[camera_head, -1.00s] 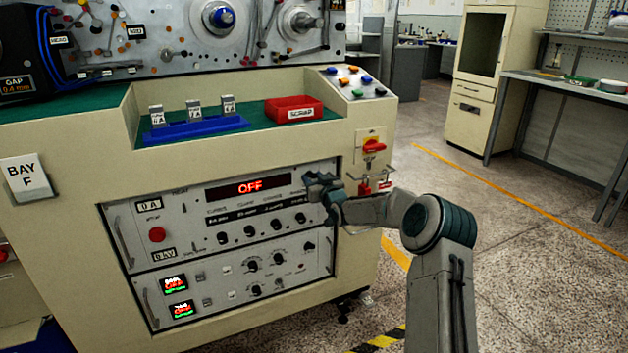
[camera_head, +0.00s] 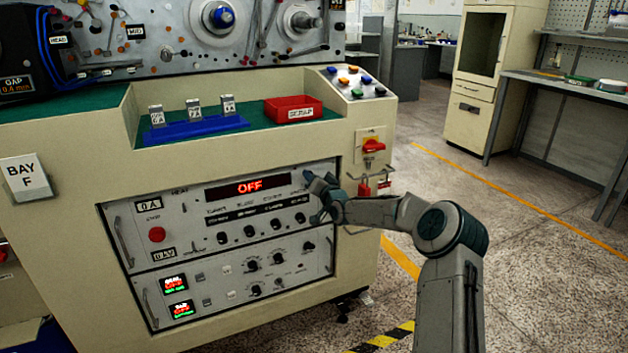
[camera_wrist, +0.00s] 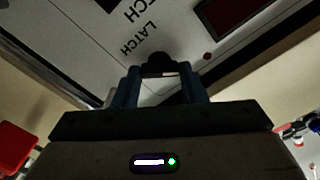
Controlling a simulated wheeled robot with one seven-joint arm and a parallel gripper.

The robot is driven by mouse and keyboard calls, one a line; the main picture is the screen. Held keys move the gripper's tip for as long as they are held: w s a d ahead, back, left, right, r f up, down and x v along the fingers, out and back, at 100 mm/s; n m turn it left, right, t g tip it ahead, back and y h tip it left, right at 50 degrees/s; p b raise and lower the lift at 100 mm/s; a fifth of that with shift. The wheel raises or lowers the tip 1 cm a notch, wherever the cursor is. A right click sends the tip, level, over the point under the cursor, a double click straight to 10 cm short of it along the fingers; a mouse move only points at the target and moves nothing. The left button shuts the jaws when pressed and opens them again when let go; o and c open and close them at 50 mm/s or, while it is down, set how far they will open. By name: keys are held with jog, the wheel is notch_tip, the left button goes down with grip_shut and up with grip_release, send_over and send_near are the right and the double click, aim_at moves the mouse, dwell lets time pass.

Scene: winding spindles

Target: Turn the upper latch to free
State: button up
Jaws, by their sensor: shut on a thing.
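The upper latch shows in the wrist view as a dark rounded knob (camera_wrist: 160,62) on the pale panel, beside printed LATCH lettering. My gripper (camera_wrist: 160,85) is shut on this knob, with one blue finger on each side of it. In the head view my gripper (camera_head: 312,196) is at the upper right corner of the upper drawer front (camera_head: 180,215). It hides the upper latch there, so I cannot tell the latch's angle in that view.
The upper drawer's display (camera_head: 248,187) reads OFF. A row of dark knobs (camera_head: 249,230) lies left of my gripper. The lower drawer front (camera_head: 215,290) is below. A red rotary switch (camera_head: 374,146) and a red padlock (camera_head: 364,188) are close on the right.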

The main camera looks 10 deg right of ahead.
jog(key=m+b, duration=0.3)
jog(key=m, duration=0.7)
jog(key=shift+f, duration=0.15)
jog(key=shift+m+b, duration=0.3)
jog(key=shift+m, duration=0.2)
jog(key=o, duration=1)
jog(key=shift+d, duration=0.1)
jog(key=p+v, duration=0.2)
jog(key=v, duration=1.1)
jog(key=shift+s, duration=0.35)
jog(key=shift+d+p, duration=0.1)
jog(key=shift+p, duration=0.2)
